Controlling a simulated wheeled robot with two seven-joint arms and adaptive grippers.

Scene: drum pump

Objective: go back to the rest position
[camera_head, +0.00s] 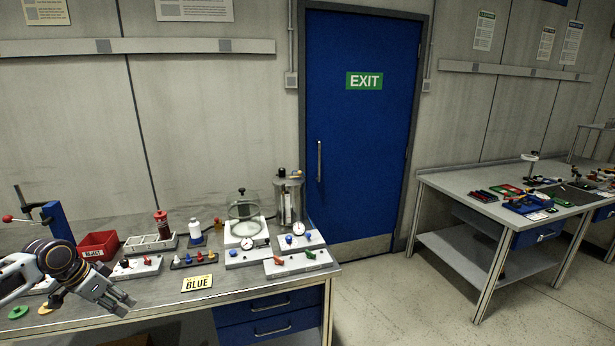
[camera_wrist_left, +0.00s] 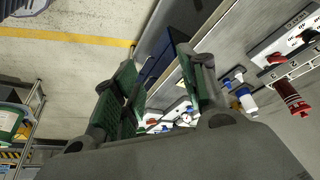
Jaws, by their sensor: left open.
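My left gripper (camera_head: 123,302) is above the front left of the grey bench (camera_head: 165,305) in the head view, pointing right and down. Its two fingers (camera_wrist_left: 165,85) stand apart in the left wrist view, with nothing between them. It appears clear of the items on the bench. My right gripper is not in either view.
The bench holds a red bin (camera_head: 98,246), a red bottle (camera_head: 163,226), a white bottle (camera_head: 195,232), a glass dome (camera_head: 244,212), valve blocks (camera_head: 297,262) and a yellow BLUE sign (camera_head: 197,283). A blue door (camera_head: 360,130) stands behind. Open floor separates a second table (camera_head: 470,205) at right.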

